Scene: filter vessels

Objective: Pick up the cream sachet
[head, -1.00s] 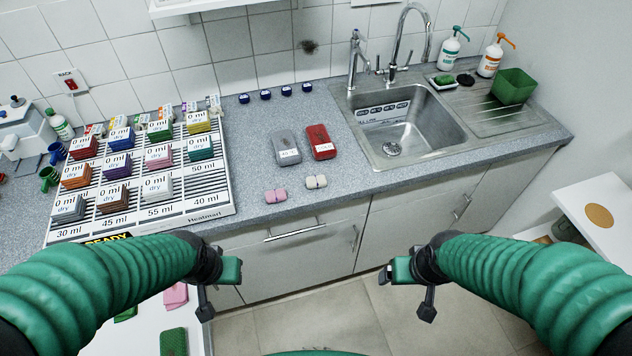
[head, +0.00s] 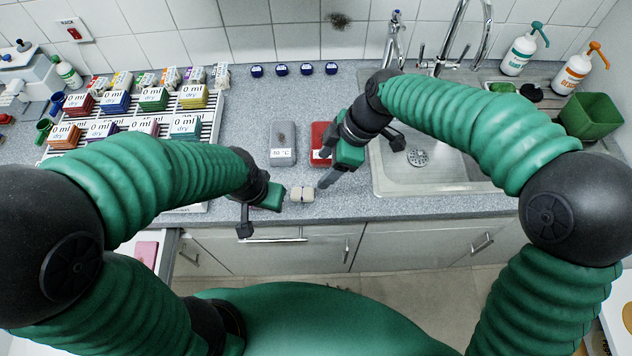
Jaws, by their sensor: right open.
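The cream sachet (head: 302,193) lies on the grey worktop near its front edge, small and pale with a band across its middle. My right gripper (head: 336,172) is open, just to the right of and above the sachet, with one fingertip close to its right end. I cannot tell whether it touches. My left gripper (head: 262,204) is just left of the sachet; its jaw opening is unclear.
A grey block (head: 283,143) and a partly covered red block (head: 319,142) lie behind the sachet. The sink (head: 440,178) is to the right. A rack (head: 207,128) of labelled coloured packs is to the left. Several blue-capped jars stand at the back wall.

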